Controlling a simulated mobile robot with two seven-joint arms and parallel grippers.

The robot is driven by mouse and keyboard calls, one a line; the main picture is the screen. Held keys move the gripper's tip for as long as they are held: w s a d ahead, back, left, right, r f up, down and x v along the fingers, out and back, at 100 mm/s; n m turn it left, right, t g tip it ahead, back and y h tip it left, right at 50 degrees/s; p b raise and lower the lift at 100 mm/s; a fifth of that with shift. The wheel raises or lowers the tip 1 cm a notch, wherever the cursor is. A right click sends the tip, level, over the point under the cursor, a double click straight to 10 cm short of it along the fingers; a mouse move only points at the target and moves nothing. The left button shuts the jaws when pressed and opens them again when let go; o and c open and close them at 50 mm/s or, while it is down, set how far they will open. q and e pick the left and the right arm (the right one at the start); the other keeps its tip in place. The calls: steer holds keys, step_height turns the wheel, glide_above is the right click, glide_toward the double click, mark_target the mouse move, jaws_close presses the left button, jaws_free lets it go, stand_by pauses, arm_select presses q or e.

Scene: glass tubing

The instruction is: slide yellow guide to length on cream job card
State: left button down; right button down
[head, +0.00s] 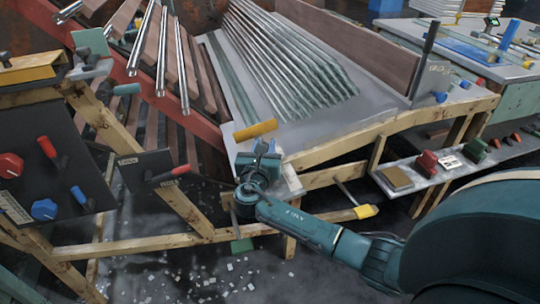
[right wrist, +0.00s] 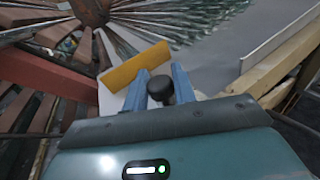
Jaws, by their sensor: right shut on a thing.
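The yellow guide (head: 255,130) is a flat orange-yellow bar at the lower end of the grey glass-tubing bench. It also shows in the right wrist view (right wrist: 134,65), just beyond my fingertips. My right gripper (head: 259,148) is at the near side of the guide. In the right wrist view its two blue fingers (right wrist: 160,82) are shut on a black knob (right wrist: 161,90). How the knob joins the guide is hidden. My left gripper is not in view.
Ribbed glass tubes (head: 285,65) lie on the grey bench (head: 350,115) beyond the guide. Metal rods (head: 182,75) slope down on the left. A black panel with knobs (head: 45,165) stands at the left. A shelf (head: 420,172) at the right holds small blocks.

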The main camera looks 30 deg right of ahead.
steer(key=shift+w+d+r, duration=0.1)
steer(key=shift+w+r, duration=0.1)
steer(key=c, duration=1.5)
jaws_free()
steer(key=shift+o, duration=0.7)
steer(key=shift+w+f, duration=0.1)
steer(key=shift+w, duration=0.05)
steer(key=shift+o, duration=0.9)
